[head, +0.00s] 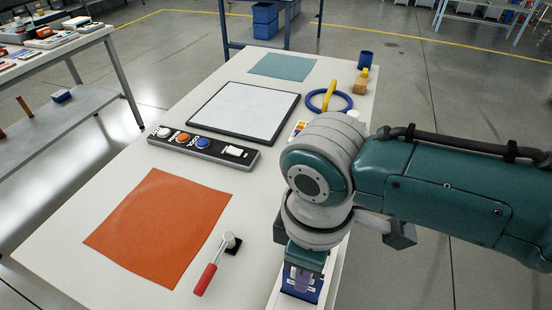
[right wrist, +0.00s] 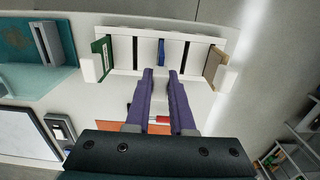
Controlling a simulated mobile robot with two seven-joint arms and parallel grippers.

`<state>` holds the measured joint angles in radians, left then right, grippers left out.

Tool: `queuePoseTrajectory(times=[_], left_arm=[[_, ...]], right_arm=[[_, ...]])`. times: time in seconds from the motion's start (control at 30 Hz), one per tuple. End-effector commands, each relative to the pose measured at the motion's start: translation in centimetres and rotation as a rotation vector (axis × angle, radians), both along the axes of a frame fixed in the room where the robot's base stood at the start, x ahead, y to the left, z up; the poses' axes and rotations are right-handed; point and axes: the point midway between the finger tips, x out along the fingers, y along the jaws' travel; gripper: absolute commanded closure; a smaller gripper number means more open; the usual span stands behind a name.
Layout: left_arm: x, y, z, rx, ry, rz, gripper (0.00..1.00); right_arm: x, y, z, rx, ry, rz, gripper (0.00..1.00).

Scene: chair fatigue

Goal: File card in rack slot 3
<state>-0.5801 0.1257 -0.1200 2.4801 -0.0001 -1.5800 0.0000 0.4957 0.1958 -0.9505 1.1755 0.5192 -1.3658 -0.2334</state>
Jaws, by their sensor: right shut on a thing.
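The white rack (right wrist: 122,32) with its upright dividers shows at the top of the right wrist view. In the head view part of it (head: 338,272) stands at the near right table edge, largely behind my arm. My right gripper (right wrist: 160,73) has purple fingers nearly together, shut on the blue card (right wrist: 160,52). The card is in line with the middle of the rack, between dividers; how deep it sits cannot be told. In the head view the right gripper (head: 299,281) points down over the rack, with blue (head: 302,294) below it. My left gripper is not in view.
A green card (right wrist: 102,50) and a tan one (right wrist: 214,62) stand at the rack's ends. An orange mat (head: 158,227), a red-handled tool (head: 205,279), a button panel (head: 202,144) and a framed white board (head: 243,112) lie left of my arm. A blue ring (head: 313,105) lies farther back.

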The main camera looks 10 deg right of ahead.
Motion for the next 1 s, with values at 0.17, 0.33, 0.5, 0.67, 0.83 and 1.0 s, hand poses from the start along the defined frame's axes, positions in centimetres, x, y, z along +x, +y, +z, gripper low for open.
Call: queuePoseTrajectory(times=[0.17,0.33,0.5,0.67,0.83,1.0], left_arm=[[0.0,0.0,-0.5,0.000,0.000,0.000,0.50],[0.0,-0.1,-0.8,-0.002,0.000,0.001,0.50],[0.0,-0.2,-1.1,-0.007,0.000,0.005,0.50],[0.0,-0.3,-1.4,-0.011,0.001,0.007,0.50],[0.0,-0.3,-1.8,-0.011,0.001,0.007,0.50],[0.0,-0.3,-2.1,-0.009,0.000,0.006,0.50]], right_arm=[[0.0,0.0,-0.6,0.000,0.000,0.000,1.00],[0.0,0.0,-1.0,0.000,0.000,0.000,1.00],[0.0,0.0,-1.4,0.000,0.000,0.000,1.00],[0.0,0.0,-1.8,0.000,0.000,0.000,1.00],[0.0,0.0,-2.2,0.001,-0.001,0.000,1.00],[0.0,0.0,-2.7,0.001,-0.001,0.000,1.00]])
